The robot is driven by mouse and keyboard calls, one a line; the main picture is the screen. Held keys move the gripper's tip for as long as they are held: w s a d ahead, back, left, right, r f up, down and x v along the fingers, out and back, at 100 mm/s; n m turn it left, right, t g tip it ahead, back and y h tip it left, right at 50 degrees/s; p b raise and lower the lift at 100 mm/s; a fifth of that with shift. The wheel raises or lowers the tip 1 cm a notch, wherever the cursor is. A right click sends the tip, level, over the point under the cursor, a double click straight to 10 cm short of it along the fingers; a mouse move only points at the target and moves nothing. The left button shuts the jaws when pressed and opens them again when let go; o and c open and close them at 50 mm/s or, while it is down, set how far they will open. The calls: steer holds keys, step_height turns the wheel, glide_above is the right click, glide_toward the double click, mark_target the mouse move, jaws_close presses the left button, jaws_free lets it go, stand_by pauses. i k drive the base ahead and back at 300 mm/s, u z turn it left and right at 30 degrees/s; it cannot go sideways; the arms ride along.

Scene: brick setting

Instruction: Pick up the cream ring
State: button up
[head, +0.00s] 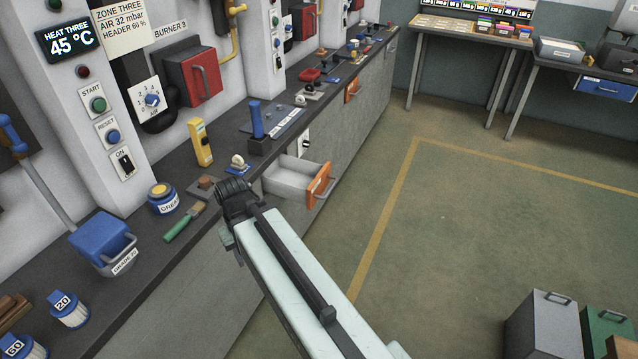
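A small cream, rounded piece (238,160) sits on a blue pad on the dark bench top, just beyond the end of my arm. It looks like the cream ring, but it is too small to make out a hole. My gripper (236,200) is at the dark end of my arm, over the bench's front edge and nearer than the cream piece, apart from it in the picture. Its fingers cannot be made out, so I cannot see whether it is open or holds anything.
An open drawer (290,180) with an orange front juts out right of my arm's end. A yellow meter (200,143), a blue upright handle (256,120), a green-handled brush (184,222) and a grease tin (162,198) stand or lie nearby.

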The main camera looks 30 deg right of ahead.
mark_target(239, 165)
steer(key=z, duration=0.7)
steer(key=k, duration=0.7)
steer(key=u, duration=1.25)
steer(key=i, duration=0.5)
